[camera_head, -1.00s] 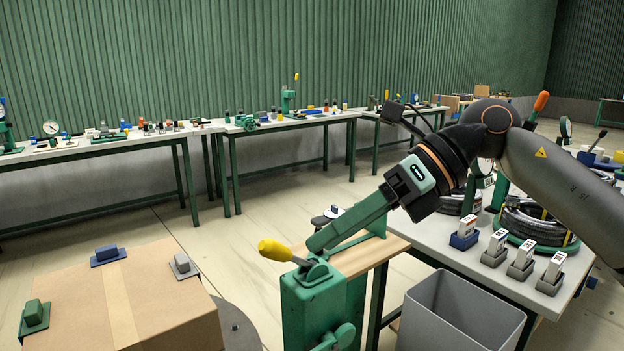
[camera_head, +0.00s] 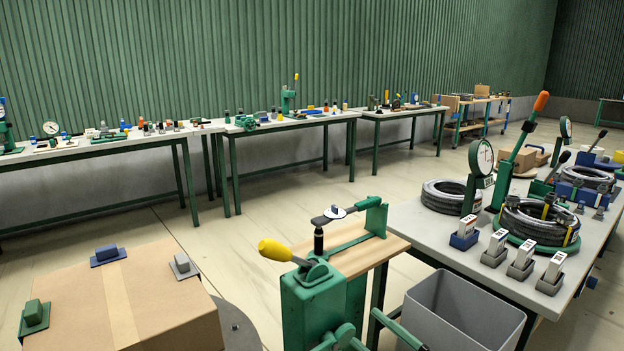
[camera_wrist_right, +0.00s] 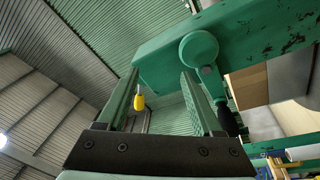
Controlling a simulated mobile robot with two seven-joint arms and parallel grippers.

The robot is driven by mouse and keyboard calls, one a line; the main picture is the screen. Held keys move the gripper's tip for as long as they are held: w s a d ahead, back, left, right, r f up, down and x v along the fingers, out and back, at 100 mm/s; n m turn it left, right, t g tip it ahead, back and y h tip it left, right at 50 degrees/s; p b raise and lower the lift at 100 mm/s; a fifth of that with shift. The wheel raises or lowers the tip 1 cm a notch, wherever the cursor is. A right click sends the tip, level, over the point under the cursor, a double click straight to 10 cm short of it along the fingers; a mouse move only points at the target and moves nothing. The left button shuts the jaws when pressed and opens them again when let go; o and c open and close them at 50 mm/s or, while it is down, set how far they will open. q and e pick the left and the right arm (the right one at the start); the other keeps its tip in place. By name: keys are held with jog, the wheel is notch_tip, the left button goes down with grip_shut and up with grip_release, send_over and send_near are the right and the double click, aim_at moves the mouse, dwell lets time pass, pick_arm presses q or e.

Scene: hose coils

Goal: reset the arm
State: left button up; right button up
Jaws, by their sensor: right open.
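My right gripper (camera_wrist_right: 158,76) is open, its two green fingers apart with nothing between them. In the right wrist view, the yellow tip (camera_wrist_right: 139,102) appears beyond the fingers, and a green round knob (camera_wrist_right: 199,48) is above the right finger. My left gripper is not visible.
A grey open bin (camera_head: 465,310) stands right of the tool. The right table (camera_head: 420,232) holds hose coils (camera_head: 540,222), gauges and several small labelled blocks. A cardboard box (camera_head: 120,300) is at front left. Long benches line the wall, with open floor before them.

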jog(key=s+d+f+m+g+h, duration=0.1)
jog(key=s+d+f+m+h, duration=0.35)
jog(key=f, duration=0.45)
jog(key=s+d+f+m+g+h, duration=0.1)
jog(key=s+d+f+m+h, duration=0.35)
jog(key=f, duration=0.55)
jog(key=s+d+f+m+g+h, duration=0.1)
jog(key=s+d+f+m+g, duration=0.15)
jog(key=s+f, duration=0.35)
jog(key=s+d+f+m+g+h, duration=0.1)
jog(key=s+d+f+g+h, duration=0.15)
jog(key=s+f, duration=0.4)
jog(key=a+r+m+t+y, duration=0.1)
jog(key=a+r+m+y, duration=0.3)
jog(key=a, duration=0.6)
notch_tip(320, 180, up, 6)
jog(key=s+d+h+p, duration=0.1)
jog(key=d+h+p, duration=0.1)
jog(key=p, duration=0.6)
jog(key=shift+s+m+h, duration=0.2)
jog(key=shift+m+h, duration=0.15)
jog(key=shift+m, duration=0.1)
